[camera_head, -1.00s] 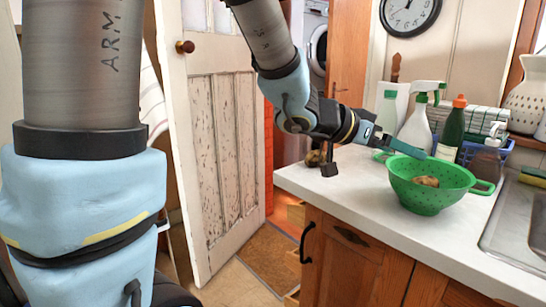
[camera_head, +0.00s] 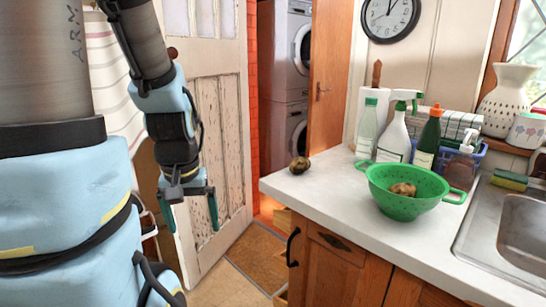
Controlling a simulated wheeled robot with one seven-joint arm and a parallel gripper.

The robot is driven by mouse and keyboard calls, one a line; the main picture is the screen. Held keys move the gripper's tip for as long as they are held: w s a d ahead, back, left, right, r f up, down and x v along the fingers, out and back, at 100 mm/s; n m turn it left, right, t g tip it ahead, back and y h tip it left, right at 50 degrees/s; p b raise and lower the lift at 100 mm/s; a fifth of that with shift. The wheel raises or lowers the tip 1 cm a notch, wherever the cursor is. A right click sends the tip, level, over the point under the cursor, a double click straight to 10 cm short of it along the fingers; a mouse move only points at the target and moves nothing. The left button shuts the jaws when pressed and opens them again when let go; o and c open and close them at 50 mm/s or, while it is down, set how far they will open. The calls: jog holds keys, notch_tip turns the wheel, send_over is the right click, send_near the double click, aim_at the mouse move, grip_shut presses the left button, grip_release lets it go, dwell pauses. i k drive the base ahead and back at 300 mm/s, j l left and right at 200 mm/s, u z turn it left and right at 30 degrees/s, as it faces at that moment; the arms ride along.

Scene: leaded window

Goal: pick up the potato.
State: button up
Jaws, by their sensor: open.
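A brown potato (camera_head: 299,165) rests on the left end of the white countertop (camera_head: 318,190). A second brown potato (camera_head: 403,189) lies inside a green colander (camera_head: 412,208) further right on the same counter. My gripper (camera_head: 192,225) hangs in front of the door, left of the counter. It points down, with its two fingers spread and nothing between them. It is clearly apart from both potatoes.
Spray and soap bottles (camera_head: 396,132) stand behind the colander by a blue basket (camera_head: 464,156). A sink (camera_head: 520,222) with a sponge (camera_head: 509,180) is at right. A worn white door (camera_head: 218,130) stands behind my gripper. The counter between potato and colander is clear.

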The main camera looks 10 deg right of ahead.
aim_at(299, 166)
jog(key=z, duration=1.4)
